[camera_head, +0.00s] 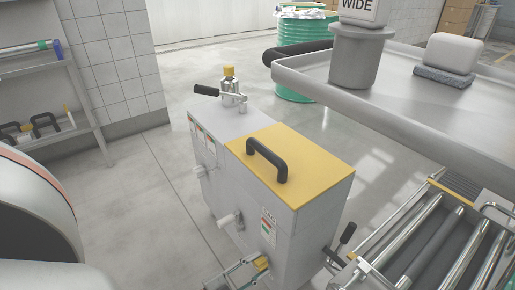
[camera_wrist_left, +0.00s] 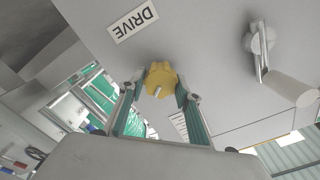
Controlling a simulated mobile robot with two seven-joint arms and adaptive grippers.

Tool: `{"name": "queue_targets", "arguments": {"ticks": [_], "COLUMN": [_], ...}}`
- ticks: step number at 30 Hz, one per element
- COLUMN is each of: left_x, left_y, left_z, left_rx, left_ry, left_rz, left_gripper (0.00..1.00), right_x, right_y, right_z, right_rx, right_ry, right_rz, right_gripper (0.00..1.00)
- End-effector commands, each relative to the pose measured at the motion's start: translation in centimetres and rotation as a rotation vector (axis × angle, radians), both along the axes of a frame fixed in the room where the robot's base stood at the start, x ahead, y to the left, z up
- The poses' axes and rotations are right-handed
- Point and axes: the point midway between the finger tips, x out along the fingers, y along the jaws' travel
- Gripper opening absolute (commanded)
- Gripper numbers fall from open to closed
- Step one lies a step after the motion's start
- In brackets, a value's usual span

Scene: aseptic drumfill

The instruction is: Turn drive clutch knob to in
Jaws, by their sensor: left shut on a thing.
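The drive clutch knob is yellow and lobed, with a pale pointer mark, in the left wrist view (camera_wrist_left: 160,78). It sits on the grey panel below an upside-down DRIVE label (camera_wrist_left: 133,23). My left gripper (camera_wrist_left: 158,88) is shut on the knob, one finger on each side. In the head view my left gripper (camera_head: 255,268) comes in at the bottom, against the machine. A small lined label (camera_wrist_left: 180,127) beside the knob is partly hidden by a finger. My right gripper is not in view.
A crank with a pale handle (camera_wrist_left: 290,88) stands out right of the knob in the wrist view. The grey machine has a yellow lid (camera_head: 300,165) with a black handle. A roller conveyor (camera_head: 440,255) and a steel table (camera_head: 430,95) stand right. Open floor lies left.

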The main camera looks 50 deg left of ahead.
Motion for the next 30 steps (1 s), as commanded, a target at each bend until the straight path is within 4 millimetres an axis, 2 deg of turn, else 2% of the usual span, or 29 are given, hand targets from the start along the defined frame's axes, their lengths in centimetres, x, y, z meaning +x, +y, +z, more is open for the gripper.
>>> {"name": "queue_targets", "arguments": {"ticks": [15, 22, 30], "left_x": [-0.1, -0.11, -0.12], "left_y": [-0.06, -0.09, -0.08], "left_z": [-0.23, -0.28, -0.3], "left_rx": [0.458, 0.593, 0.669], "left_ry": [-0.033, -0.044, -0.05], "left_rz": [0.001, 0.0, 0.0], "left_gripper": [0.12, 0.12, 0.12], "right_x": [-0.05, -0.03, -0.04], "right_y": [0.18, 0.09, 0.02], "right_z": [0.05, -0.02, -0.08], "right_rx": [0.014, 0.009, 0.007], "right_ry": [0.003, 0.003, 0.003], "right_rz": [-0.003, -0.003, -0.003], "right_gripper": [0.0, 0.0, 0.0]}}
